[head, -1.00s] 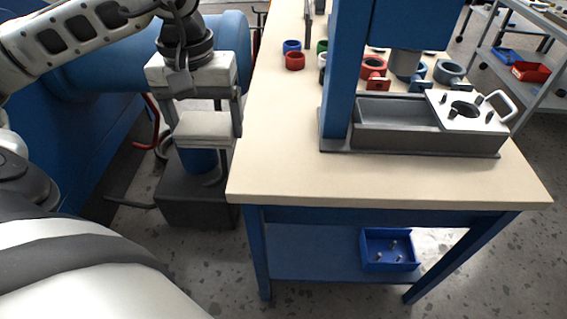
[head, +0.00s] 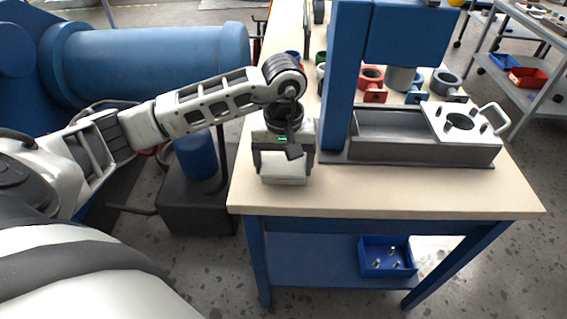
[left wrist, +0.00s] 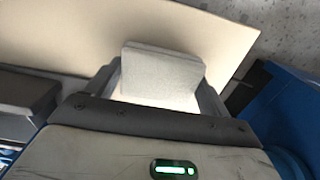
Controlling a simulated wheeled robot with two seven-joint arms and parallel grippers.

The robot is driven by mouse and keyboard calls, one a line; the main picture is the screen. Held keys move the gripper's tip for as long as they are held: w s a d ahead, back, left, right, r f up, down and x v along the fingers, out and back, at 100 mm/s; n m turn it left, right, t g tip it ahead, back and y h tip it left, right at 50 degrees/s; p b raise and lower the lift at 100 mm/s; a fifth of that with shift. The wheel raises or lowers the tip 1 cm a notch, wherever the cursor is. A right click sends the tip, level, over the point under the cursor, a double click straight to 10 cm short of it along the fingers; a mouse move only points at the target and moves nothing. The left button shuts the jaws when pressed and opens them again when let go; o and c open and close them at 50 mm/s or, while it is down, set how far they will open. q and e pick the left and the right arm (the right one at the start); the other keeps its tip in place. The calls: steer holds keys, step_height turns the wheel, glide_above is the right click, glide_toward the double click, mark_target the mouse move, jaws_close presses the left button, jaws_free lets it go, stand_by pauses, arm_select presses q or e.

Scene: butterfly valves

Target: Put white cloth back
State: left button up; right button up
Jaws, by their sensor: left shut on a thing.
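The white cloth (left wrist: 160,75) is a folded, greyish-white pad between the two fingers of my left gripper (left wrist: 160,88) in the left wrist view. My left gripper (head: 284,172) also shows in the head view, pointing down over the front left part of the workbench top (head: 400,190). It is shut on the cloth (head: 284,181), which shows below the gripper body. I cannot tell whether the cloth touches the bench top. My right gripper is not in view.
A blue press (head: 346,80) stands right of my left gripper, with a grey trough (head: 390,124) and a white handled plate (head: 440,112). The front strip of the bench is clear. A blue bin (head: 372,262) is on the lower shelf.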

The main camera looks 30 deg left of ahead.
mark_target(283, 165)
arm_select(q)
steer(key=shift+f, duration=0.5)
steer(key=shift+f, duration=0.1)
steer(key=o, duration=0.9)
steer(key=shift+r, duration=0.35)
step_height(283, 165, up, 12)
steer(key=shift+f, duration=0.2)
